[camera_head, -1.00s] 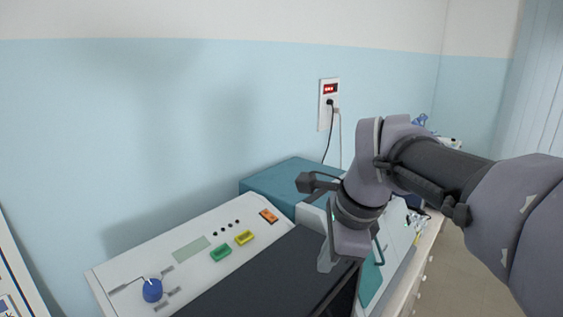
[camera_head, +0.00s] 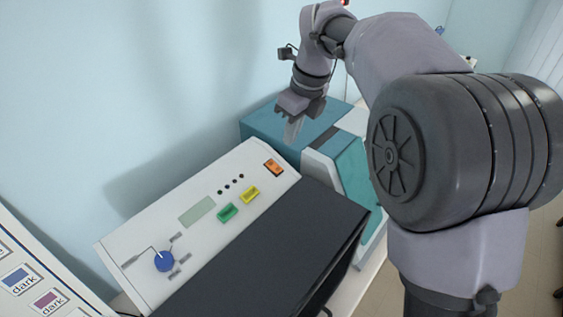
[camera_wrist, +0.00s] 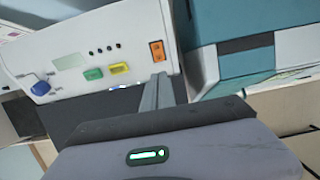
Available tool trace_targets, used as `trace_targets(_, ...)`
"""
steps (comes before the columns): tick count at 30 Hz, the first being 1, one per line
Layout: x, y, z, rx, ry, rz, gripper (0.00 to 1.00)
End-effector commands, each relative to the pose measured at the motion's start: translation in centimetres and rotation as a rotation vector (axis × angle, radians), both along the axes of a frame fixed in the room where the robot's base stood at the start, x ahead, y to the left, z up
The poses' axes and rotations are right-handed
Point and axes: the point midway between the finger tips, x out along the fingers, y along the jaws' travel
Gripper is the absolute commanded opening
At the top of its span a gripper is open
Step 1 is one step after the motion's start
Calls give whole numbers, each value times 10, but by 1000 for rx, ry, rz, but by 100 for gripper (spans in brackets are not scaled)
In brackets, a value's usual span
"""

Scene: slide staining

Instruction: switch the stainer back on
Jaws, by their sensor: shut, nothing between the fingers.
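The stainer (camera_head: 150,262) is a white slanted control panel with a dark cover (camera_head: 262,250) in front of it. An orange rocker switch (camera_head: 273,167) sits at the panel's upper right end; it also shows in the wrist view (camera_wrist: 157,51). My gripper (camera_head: 291,136) is shut and empty. Its fingers point down, above and a little right of the orange switch in the head view. In the wrist view the closed fingertips (camera_wrist: 160,78) appear just below the switch, apart from it as far as I can tell. Which way the switch is tipped is unclear.
The panel also has a green button (camera_head: 228,212), a yellow button (camera_head: 250,195), a blue knob (camera_head: 164,261) and a blank display (camera_head: 197,211). A teal and white machine (camera_head: 350,165) stands right beside the stainer. The wall is behind.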

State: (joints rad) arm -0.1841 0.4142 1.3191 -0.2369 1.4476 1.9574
Motion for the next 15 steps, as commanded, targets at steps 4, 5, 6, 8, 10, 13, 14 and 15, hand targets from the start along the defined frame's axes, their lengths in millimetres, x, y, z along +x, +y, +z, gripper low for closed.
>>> trace_targets(4, 4, 7, -33, 0, 3, 2, 0)
trace_targets(5, 5, 8, -40, -1, 2, 2, 0)
trace_targets(6, 7, 10, -48, -1, 1, 3, 0)
trace_targets(8, 9, 13, -60, -1, 2, 2, 0)
trace_targets(10, 11, 15, -74, -1, 2, 2, 0)
trace_targets(13, 14, 18, -90, 0, 1, 2, 0)
trace_targets(14, 14, 19, -93, 0, 1, 1, 0)
trace_targets(15, 15, 20, -98, -1, -1, 2, 0)
